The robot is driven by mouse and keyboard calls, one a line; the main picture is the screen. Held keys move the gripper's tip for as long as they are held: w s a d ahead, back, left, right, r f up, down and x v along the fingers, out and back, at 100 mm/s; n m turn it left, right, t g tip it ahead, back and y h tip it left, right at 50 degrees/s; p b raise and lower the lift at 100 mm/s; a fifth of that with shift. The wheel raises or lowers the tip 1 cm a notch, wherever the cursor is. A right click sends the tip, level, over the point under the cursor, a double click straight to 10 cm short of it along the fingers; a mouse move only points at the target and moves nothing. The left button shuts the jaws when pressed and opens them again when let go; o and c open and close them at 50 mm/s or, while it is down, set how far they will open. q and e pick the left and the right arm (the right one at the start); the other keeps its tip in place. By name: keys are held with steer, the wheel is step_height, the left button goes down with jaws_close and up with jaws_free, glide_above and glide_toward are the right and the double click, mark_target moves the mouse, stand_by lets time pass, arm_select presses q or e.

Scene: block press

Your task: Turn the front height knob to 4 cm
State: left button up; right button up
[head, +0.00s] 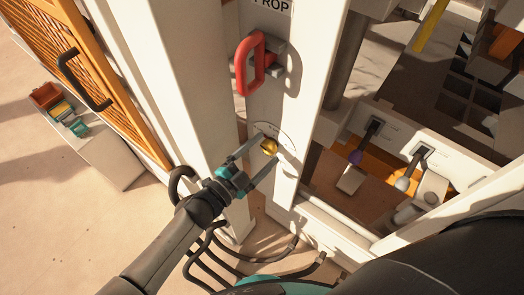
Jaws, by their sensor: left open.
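A small round brass-yellow knob (269,146) sits on the white post of the press, below a red handle. A curved scale mark (273,128) is printed around it, too small to read. My left gripper (266,154) is open, with one finger on each side of the knob. I cannot tell whether the fingers touch it. Of my right arm only a dark part shows at the lower right, and its gripper is out of view.
A red handle (250,65) stands out from the post above the knob. Levers with purple (354,157) and white (402,184) ends are at the right. An orange mesh gate (100,60) and a white cabinet (108,157) with colored bins are at the left. Black hoses (245,265) lie below.

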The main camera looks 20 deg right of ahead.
arm_select(q)
steer(key=shift+s+a, duration=0.1)
steer(key=v, duration=1.5)
steer(key=shift+r, duration=0.1)
steer(key=w+a+f+n+t+y+b, duration=0.1)
steer(key=a+f+n+y+b, duration=0.25)
steer(key=f, duration=0.45)
steer(key=w+a+f+n+y+b, duration=0.2)
steer(key=a+f+n+y, duration=0.15)
steer(key=f, duration=0.55)
steer(key=s+a+f+n+g+y+b, duration=0.1)
steer(key=s+a+f+n+y+b, duration=0.2)
steer(key=f, duration=0.5)
steer(key=s+a+f+n+g+y+b, duration=0.1)
steer(key=s+a+f, duration=0.35)
steer(key=f, duration=0.35)
steer(key=s+a+f+n+g+y+b, duration=0.1)
steer(key=s+f+n+g+b, duration=0.2)
steer(key=s+f, duration=0.5)
steer(key=s+a+f+n+g+y+b, duration=0.1)
steer(key=s+f+n+g+y+b, duration=0.1)
steer(key=s+f, duration=0.6)
steer(key=s+n+g, duration=0.1)
steer(key=s+g, duration=0.1)
steer(key=s, duration=0.4)
steer(key=shift+n+g+b, duration=0.3)
steer(key=shift+g+b, duration=0.1)
